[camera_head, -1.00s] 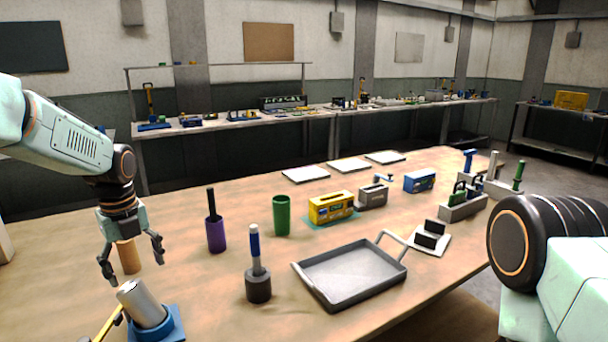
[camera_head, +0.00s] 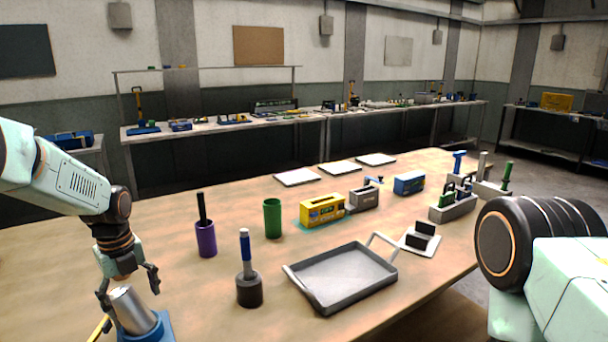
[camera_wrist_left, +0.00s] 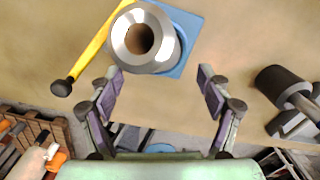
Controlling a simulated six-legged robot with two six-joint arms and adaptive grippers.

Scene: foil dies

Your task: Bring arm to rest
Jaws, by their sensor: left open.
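My left gripper (camera_head: 130,290) is open and empty at the near left of the workbench. In the head view its fingers overlap a silver cylinder (camera_head: 131,312) that stands in a blue base (camera_head: 160,328). The left wrist view shows the hollow end of the silver cylinder (camera_wrist_left: 119,40) just beyond the spread fingertips (camera_wrist_left: 160,76), with the blue base (camera_wrist_left: 190,24) under it. I cannot tell whether a finger touches it. My right arm comes in from the right, but its gripper is out of view.
To the right stand a dark holder with a blue-handled tool (camera_head: 249,290), a purple cup (camera_head: 205,243), a green cup (camera_head: 272,218) and a grey tray (camera_head: 345,275). The bench between the cups and front edge is partly bare.

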